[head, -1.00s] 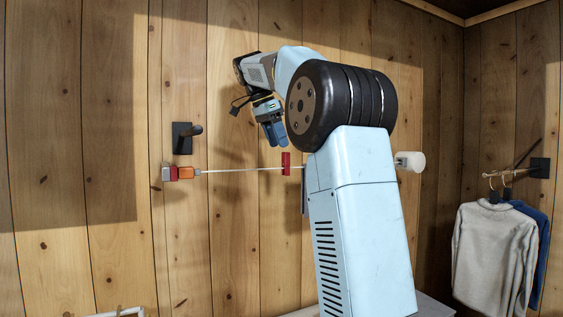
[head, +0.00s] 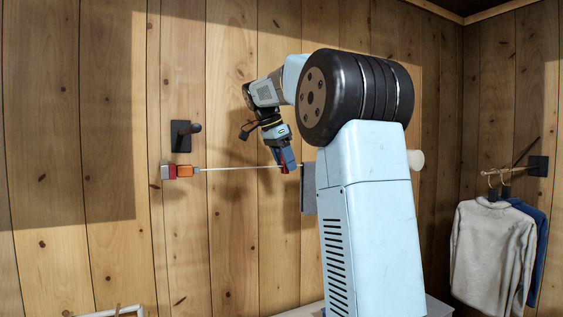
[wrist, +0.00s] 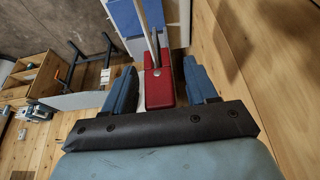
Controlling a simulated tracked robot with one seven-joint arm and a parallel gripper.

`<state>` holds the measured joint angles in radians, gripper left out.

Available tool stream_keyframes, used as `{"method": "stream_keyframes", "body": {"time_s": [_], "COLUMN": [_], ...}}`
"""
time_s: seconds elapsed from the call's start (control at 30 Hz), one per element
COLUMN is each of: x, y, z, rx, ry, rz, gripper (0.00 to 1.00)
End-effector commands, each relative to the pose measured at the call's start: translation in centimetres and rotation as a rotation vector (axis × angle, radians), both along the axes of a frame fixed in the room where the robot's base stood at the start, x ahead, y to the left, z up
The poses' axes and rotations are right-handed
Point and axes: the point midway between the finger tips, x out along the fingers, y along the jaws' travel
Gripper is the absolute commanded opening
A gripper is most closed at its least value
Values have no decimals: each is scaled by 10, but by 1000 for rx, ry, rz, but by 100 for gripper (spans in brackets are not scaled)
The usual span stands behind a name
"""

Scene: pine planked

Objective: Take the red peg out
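The red peg (head: 283,162) sits on a thin pale line (head: 240,168) stretched along the plank wall; my gripper hides part of it in the head view. In the wrist view the red peg (wrist: 160,92) lies between the two blue fingers of my gripper (wrist: 160,68), with a small gap on each side. My gripper (head: 286,163) is open, pointing down at the peg from above. The line runs past the peg in the wrist view.
A red and orange block (head: 178,172) holds the line's left end, below a dark wall hook (head: 184,136). A blue-grey cloth (head: 308,190) hangs just right of the peg. A pale shirt (head: 490,250) and a dark blue one (head: 536,225) hang at the right.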

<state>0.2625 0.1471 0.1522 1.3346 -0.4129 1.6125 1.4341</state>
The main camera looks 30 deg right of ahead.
Motion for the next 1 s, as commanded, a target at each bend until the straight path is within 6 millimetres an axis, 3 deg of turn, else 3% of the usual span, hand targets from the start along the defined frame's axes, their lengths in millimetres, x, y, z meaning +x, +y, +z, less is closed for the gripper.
{"method": "stream_keyframes", "body": {"time_s": [0.07, 0.5, 0.53, 0.87, 1.0], "x": [0, 0, 0, 0, 0], "y": [0, 0, 0, 0, 0], "z": [0, 0, 0, 0, 1], "rx": [0, 0, 0, 0, 0], "ry": [0, 0, 0, -1, -1], "rz": [0, 1, 0, 0, 0], "gripper": [49, 7, 32, 1, 0]}}
